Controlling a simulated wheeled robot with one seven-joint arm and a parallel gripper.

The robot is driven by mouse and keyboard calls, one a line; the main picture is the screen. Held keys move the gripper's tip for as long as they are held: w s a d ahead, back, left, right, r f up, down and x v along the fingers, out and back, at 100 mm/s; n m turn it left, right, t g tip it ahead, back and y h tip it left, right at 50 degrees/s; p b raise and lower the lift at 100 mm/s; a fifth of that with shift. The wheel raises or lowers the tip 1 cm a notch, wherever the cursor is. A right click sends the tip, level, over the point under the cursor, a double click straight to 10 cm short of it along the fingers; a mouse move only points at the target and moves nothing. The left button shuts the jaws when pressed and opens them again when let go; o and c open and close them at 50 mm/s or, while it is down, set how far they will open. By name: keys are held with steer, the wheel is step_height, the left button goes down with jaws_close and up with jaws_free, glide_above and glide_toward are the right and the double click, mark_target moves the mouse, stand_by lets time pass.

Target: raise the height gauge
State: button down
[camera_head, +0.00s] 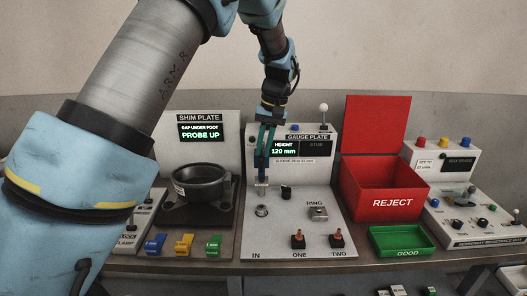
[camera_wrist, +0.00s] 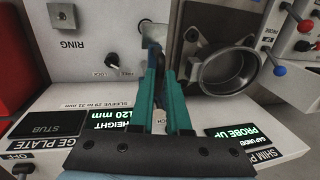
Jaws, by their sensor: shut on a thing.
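The gauge plate station (camera_head: 297,225) stands in the middle of the bench, and its display (camera_head: 284,148) reads HEIGHT 120 mm. My gripper (camera_head: 262,176) points down in front of its upright panel. The teal fingers are shut on a part of the height gauge, largely hidden between them. A pale metal end of the height gauge (camera_head: 262,190) shows just below the fingertips, above a round metal seat (camera_head: 261,210). In the wrist view the fingertips (camera_wrist: 156,73) close around a dark bluish piece, with a silver metal part (camera_wrist: 152,32) beyond them.
A FREE/LOCK knob (camera_head: 286,192) and a RING block (camera_head: 318,213) sit right of my gripper. A dark round cup (camera_head: 199,184) is on the shim plate station to the left; its display reads PROBE UP. A red REJECT bin (camera_head: 393,202) and green GOOD tray (camera_head: 401,241) stand right.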

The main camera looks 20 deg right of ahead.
steer(key=shift+w+r, duration=0.1)
steer(key=shift+r, duration=0.15)
steer(key=c, duration=0.9)
jaws_free()
steer(key=shift+f, duration=0.1)
steer(key=r+b, duration=0.1)
steer(key=r, duration=0.2)
steer(key=d+r, duration=0.1)
steer(key=r, duration=0.3)
steer(key=s+d+r+b, duration=0.1)
steer(key=r, duration=0.2)
steer(key=shift+r+b, duration=0.3)
steer(key=shift+b, duration=0.05)
